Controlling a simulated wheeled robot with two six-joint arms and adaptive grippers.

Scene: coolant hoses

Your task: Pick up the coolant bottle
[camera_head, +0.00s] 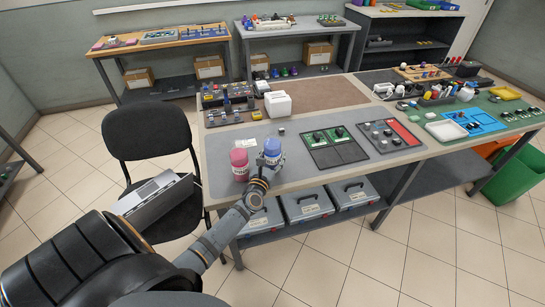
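Two small bottles stand close together at the front left of the near table, a pink-red one (239,164) and a blue one (271,147). I cannot tell from the labels which is the coolant bottle. My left gripper (270,161) is at the blue bottle, with its fingers around the lower part. The gripper hides the bottle's base, so I cannot tell whether it rests on the table or whether the fingers press on it. The pink-red bottle is just left of the gripper, apart from it. My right gripper is not in view.
A black chair (150,140) stands left of the near table (222,140). A white box (278,104) and dark panels (334,147) sit behind and right of the bottles. Grey cases (304,206) are on the shelf below. A green bin (515,180) is at right.

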